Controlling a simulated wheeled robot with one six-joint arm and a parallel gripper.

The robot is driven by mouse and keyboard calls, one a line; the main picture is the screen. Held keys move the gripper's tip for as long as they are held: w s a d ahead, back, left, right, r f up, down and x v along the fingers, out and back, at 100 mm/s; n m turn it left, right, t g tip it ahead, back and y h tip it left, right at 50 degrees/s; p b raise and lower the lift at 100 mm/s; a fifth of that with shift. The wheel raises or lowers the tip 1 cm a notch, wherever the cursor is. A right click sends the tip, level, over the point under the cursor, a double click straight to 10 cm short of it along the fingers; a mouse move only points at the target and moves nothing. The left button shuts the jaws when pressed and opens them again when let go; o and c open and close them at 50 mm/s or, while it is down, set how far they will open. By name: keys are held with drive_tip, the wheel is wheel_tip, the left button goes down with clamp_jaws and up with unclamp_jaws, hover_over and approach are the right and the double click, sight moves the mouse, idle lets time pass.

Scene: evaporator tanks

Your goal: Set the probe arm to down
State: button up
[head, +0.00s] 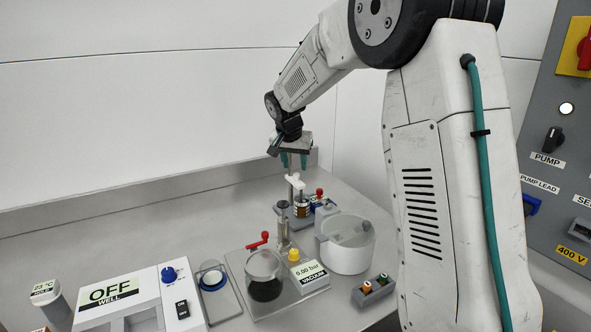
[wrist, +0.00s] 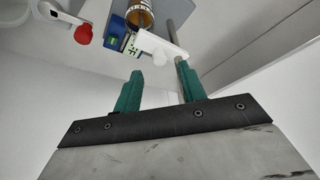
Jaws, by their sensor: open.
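What looks like the probe arm is a white crosspiece (head: 296,181) on a thin upright metal post (head: 290,191), above a small amber jar (head: 302,209). In the wrist view the white crosspiece (wrist: 160,45) shows just beyond my fingertips, with the post (wrist: 176,40) running past my right finger and the amber jar (wrist: 140,14) at the top edge. My gripper (head: 293,163) has its teal fingers pointing down over the top of the post. In the wrist view my gripper (wrist: 159,72) is open, with nothing held between its fingers. Contact with the post cannot be told.
A red knob (head: 319,192) stands beside the jar. In front are a white pot (head: 347,250), a glass vessel (head: 265,275) with a red lever (head: 258,241), and a vacuum readout (head: 309,277). A well heater (head: 115,300) reads OFF. The back left bench is clear.

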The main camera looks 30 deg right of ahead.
drive_tip(key=v, duration=0.4)
drive_tip(key=shift+r, duration=0.1)
idle(0.4)
drive_tip(key=s+a+n+y, duration=0.1)
drive_tip(key=s+a+n, duration=0.2)
drive_tip(key=s, duration=1.1)
drive_tip(key=s+a+n+g+y, duration=0.1)
drive_tip(key=s+a+n, duration=0.2)
drive_tip(key=s, duration=1.1)
drive_tip(key=s+a+n+y, duration=0.1)
drive_tip(key=s+a+n, duration=0.2)
drive_tip(key=s, duration=1.1)
drive_tip(key=a, duration=0.2)
drive_tip(key=shift+s+a+g, duration=0.15)
drive_tip(key=shift+a+g, duration=0.25)
drive_tip(key=shift+d, duration=0.15)
